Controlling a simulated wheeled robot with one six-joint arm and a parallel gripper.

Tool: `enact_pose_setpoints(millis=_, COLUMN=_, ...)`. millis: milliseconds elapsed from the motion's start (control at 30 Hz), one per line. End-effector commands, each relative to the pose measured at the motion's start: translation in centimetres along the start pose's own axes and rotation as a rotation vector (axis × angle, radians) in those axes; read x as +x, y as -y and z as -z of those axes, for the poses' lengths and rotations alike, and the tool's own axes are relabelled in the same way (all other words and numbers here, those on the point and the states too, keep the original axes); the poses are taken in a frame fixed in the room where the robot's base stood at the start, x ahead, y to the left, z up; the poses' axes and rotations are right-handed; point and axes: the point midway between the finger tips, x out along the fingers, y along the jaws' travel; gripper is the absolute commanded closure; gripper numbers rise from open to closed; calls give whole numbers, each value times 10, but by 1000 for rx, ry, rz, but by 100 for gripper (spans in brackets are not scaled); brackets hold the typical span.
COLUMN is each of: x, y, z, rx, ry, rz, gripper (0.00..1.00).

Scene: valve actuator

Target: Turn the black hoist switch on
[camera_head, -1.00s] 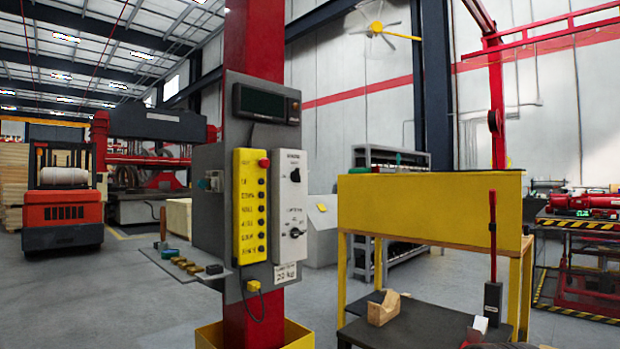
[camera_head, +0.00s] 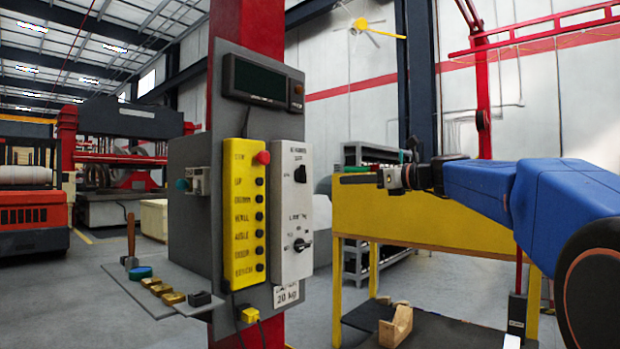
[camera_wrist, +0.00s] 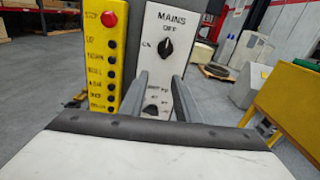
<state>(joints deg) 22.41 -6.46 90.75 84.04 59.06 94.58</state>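The white switch panel (camera_head: 291,212) is fixed to the red column, right of a yellow button strip. Its upper black knob (camera_head: 300,174) shows in the wrist view (camera_wrist: 166,47) below lettering that seems to read MAINS and OFF, with ON at its left. Its exact setting is hard to tell. A lower black knob (camera_head: 301,245) has a scale around it. In the wrist view it is partly hidden (camera_wrist: 151,110). My gripper (camera_wrist: 160,78) is open and empty. Its fingertips are apart, below the upper knob in that picture. In the head view it is right of the panel, clear of it.
The yellow button strip (camera_head: 246,212) has a red button on top. A dark display (camera_head: 262,82) sits above. A grey shelf (camera_head: 160,292) with small blocks juts out at the left. A yellow bench (camera_head: 430,219) stands behind my arm at the right.

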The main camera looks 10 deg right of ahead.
Motion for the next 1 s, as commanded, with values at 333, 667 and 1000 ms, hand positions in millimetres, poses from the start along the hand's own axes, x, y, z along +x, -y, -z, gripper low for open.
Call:
enact_pose_setpoints(millis=333, x=24, y=12, z=-14, rx=62, ry=39, rz=2, gripper=70)
enact_pose_setpoints(millis=667, x=82, y=12, z=-16, rx=60, ry=38, rz=2, gripper=70)
enact_pose_setpoints(millis=1000, x=141, y=12, z=-18, rx=60, ry=37, rz=2, gripper=70)
